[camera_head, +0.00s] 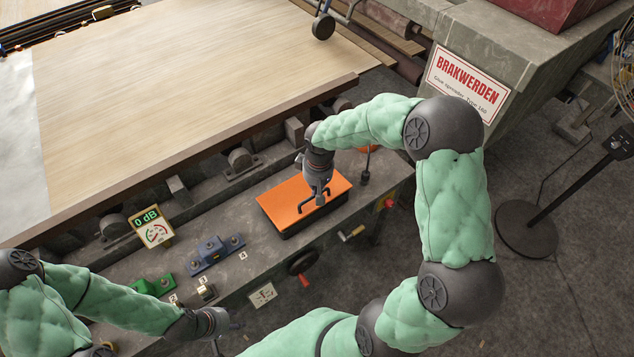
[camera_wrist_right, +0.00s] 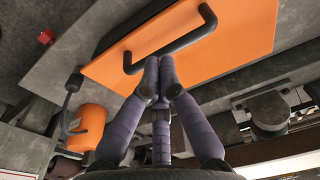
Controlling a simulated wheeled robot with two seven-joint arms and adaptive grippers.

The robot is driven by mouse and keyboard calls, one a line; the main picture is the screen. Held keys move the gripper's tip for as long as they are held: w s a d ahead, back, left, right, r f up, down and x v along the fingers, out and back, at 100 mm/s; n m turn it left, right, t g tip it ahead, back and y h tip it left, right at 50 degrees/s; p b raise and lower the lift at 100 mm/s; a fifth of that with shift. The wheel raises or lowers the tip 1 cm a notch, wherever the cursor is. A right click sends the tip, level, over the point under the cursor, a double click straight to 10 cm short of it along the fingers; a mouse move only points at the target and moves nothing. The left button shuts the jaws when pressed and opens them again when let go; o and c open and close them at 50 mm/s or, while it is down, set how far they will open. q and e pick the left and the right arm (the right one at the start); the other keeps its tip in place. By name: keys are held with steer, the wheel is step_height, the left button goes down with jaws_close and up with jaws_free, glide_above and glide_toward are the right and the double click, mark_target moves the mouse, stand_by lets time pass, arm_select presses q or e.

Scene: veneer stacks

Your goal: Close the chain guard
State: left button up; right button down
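The chain guard is an orange panel (camera_head: 283,203) with a black bar handle (camera_head: 308,205), lying over a dark box on the machine's ledge. It looks nearly flat; I cannot tell whether a small gap is left under it. My right gripper (camera_head: 320,196) is above the panel at the handle. In the right wrist view the panel (camera_wrist_right: 228,48) and handle (camera_wrist_right: 180,42) lie just beyond my fingertips (camera_wrist_right: 160,88). These fingers are drawn together with nothing visible between them. My left gripper (camera_head: 215,330) is low at the left, away from the guard, its fingers mostly hidden.
A veneer sheet (camera_head: 190,85) lies on the machine bed behind. An orange cup-shaped part (camera_wrist_right: 87,128) hangs beside the guard. A stand (camera_head: 527,228) is at the right.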

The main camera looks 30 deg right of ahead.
arm_select(q)
steer(key=shift+f, duration=0.2)
arm_select(e)
steer(key=shift+f, duration=0.5)
